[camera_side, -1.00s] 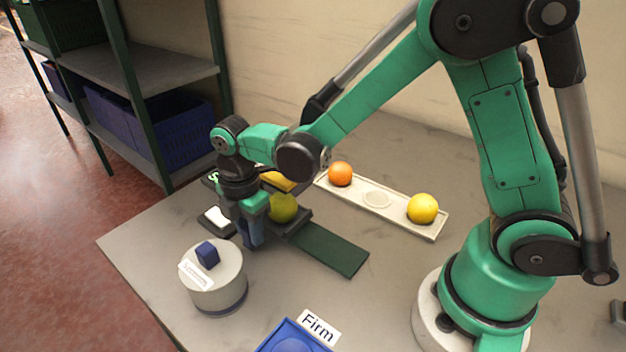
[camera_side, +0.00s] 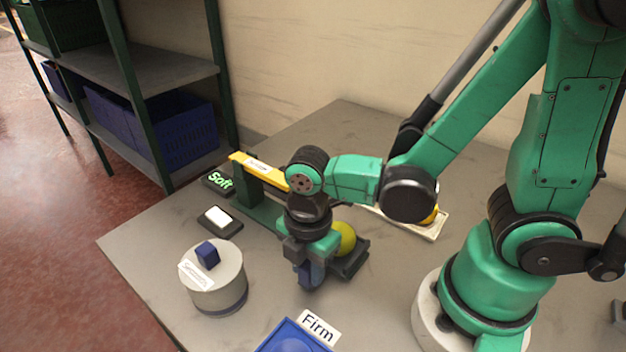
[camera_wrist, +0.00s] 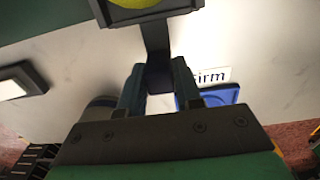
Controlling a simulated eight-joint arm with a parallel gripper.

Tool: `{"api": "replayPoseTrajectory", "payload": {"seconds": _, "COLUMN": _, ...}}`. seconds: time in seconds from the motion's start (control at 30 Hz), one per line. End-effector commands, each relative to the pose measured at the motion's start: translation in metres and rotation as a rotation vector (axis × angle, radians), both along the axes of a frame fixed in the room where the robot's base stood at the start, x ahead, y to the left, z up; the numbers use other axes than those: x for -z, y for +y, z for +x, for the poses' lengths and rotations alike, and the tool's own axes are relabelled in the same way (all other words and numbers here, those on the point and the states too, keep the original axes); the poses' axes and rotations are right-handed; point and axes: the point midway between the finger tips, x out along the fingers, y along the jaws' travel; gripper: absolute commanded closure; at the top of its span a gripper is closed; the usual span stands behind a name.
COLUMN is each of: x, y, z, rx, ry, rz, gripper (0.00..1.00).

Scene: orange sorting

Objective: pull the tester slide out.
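The tester has a green base with a post and a yellow arm (camera_side: 262,172); its display (camera_side: 218,180) reads "Soft" in green. The dark slide (camera_side: 350,264) sits out along the green base toward the right, clear of the yellow arm. A yellow-green fruit (camera_side: 346,238) rests on it; its edge shows at the top of the wrist view (camera_wrist: 138,3). My gripper (camera_side: 310,278) points down at the near side of the slide. In the wrist view its fingers (camera_wrist: 158,88) are closed around the slide's dark handle (camera_wrist: 154,38).
A round white pedestal (camera_side: 222,286) with a blue cube (camera_side: 207,254) stands to the left. A blue tray (camera_side: 283,340) with a "Firm" card (camera_side: 318,327) is at the front. A pale fruit rack (camera_side: 430,228) lies behind my arm. A small white-topped device (camera_side: 218,218) sits near the tester.

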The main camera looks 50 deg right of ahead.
Motion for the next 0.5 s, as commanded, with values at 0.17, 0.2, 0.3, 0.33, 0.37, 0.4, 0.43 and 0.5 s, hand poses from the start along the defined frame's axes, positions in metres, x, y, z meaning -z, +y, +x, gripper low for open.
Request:
{"api": "replayPoseTrajectory", "payload": {"seconds": 0.17, "x": 0.0005, "y": 0.0004, "z": -0.0057, "rx": -0.004, "ry": 0.02, "rz": 0.003, "gripper": 0.39}}
{"api": "replayPoseTrajectory", "payload": {"seconds": 0.2, "x": 0.0004, "y": 0.0004, "z": -0.0054, "rx": -0.004, "ry": 0.019, "rz": 0.003, "gripper": 0.39}}
{"api": "replayPoseTrajectory", "payload": {"seconds": 0.3, "x": 0.0004, "y": 0.0003, "z": -0.0047, "rx": -0.003, "ry": 0.018, "rz": 0.002, "gripper": 0.39}}
{"api": "replayPoseTrajectory", "payload": {"seconds": 0.33, "x": 0.0004, "y": 0.0002, "z": -0.0046, "rx": -0.003, "ry": 0.017, "rz": 0.002, "gripper": 0.39}}
{"api": "replayPoseTrajectory", "payload": {"seconds": 0.37, "x": 0.0004, "y": 0.0002, "z": -0.0045, "rx": -0.003, "ry": 0.017, "rz": 0.002, "gripper": 0.39}}
{"api": "replayPoseTrajectory", "payload": {"seconds": 0.4, "x": 0.0002, "y": 0.0002, "z": -0.0043, "rx": -0.003, "ry": 0.017, "rz": 0.002, "gripper": 0.39}}
{"api": "replayPoseTrajectory", "payload": {"seconds": 0.43, "x": -0.0003, "y": 0.0002, "z": -0.0042, "rx": -0.003, "ry": 0.017, "rz": 0.002, "gripper": 0.39}}
{"api": "replayPoseTrajectory", "payload": {"seconds": 0.5, "x": -0.0024, "y": 0.0001, "z": -0.004, "rx": -0.003, "ry": 0.016, "rz": 0.002, "gripper": 0.39}}
